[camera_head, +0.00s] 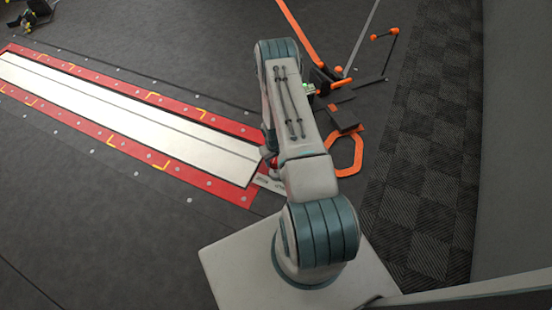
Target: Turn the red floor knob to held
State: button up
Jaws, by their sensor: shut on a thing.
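The red floor knob (273,162) shows only as a small red patch beside my arm, at the right end of the red-bordered roller bed. A pale label plate (269,183) lies on the floor just below it in the picture; its writing is too small to read. My gripper (267,153) shows only as a sliver at the left edge of my arm, right at the knob, and is shut on it. My arm hides the fingertips and most of the knob, so the knob's pointing direction cannot be told.
The long silver roller bed (120,106) with a red border (205,187) runs to the upper left. An orange octagonal ring (346,170) and orange-and-black stands (325,80) lie right of my arm. A checkered mat (425,150) borders a grey wall. Dark floor at lower left is clear.

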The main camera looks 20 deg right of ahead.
jog(key=n, duration=0.4)
jog(key=shift+n+b, duration=0.3)
jog(key=shift+b, duration=0.1)
jog(key=shift+n, duration=1.9)
jog(key=o, duration=1)
notch_tip(320, 180, up, 14)
jog(key=p, duration=0.4)
